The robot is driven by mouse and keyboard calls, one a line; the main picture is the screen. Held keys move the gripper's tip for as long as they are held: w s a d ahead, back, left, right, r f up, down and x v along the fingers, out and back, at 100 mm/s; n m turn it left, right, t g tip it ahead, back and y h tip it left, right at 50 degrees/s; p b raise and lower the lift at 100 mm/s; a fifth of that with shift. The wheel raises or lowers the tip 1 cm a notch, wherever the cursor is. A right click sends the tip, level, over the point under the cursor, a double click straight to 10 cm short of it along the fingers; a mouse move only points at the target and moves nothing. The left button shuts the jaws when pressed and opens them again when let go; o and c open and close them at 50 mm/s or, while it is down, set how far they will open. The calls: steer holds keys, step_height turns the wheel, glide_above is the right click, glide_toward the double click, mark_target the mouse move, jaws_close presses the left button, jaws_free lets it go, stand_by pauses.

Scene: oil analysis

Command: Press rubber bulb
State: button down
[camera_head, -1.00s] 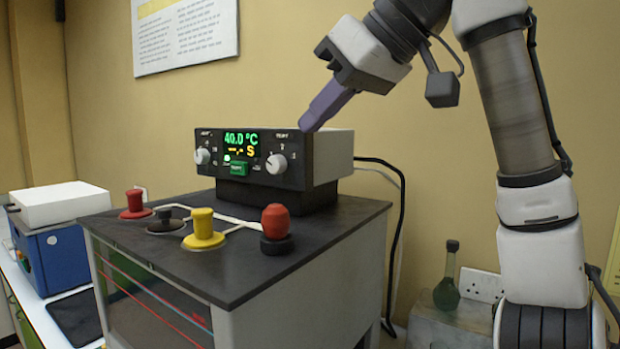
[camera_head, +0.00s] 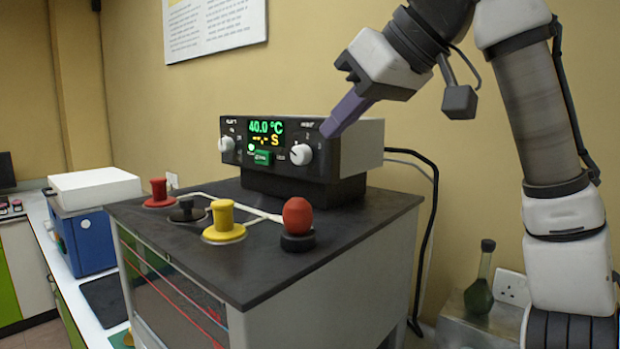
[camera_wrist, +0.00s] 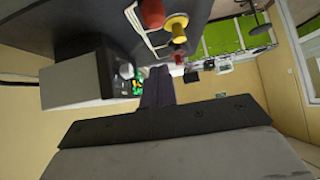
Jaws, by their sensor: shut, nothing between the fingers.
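The red rubber bulb (camera_head: 297,216) sits on a black round base at the front right of the dark bench top (camera_head: 270,272). It also shows in the wrist view (camera_wrist: 152,14), near the top edge. My gripper (camera_head: 328,130) is shut and empty, its purple fingers pointing down and left. In the head view the fingertips overlap the right front of the control box, above and right of the bulb and clearly apart from it. In the wrist view my fingers (camera_wrist: 157,72) reach past the box's side.
The control box (camera_head: 300,150) shows 40.0 °C and has two white knobs and a green button. A yellow stopper (camera_head: 223,220), a black one (camera_head: 187,210) and a red one (camera_head: 159,193) stand left of the bulb. A green flask (camera_head: 479,292) stands at lower right.

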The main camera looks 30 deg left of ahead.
steer(key=p, duration=0.1)
glide_above(304, 201)
steer(key=d, duration=0.2)
step_height(304, 201, down, 4)
steer(key=f, duration=0.1)
steer(key=a+f, duration=0.1)
steer(key=f, duration=0.1)
steer(key=shift+f+p, duration=0.1)
steer(key=shift+p, duration=0.3)
steer(key=shift+s+f, duration=0.1)
steer(key=shift+f, duration=0.5)
step_height(304, 201, down, 2)
steer(key=shift+f+b, duration=0.1)
steer(key=shift+b, duration=0.4)
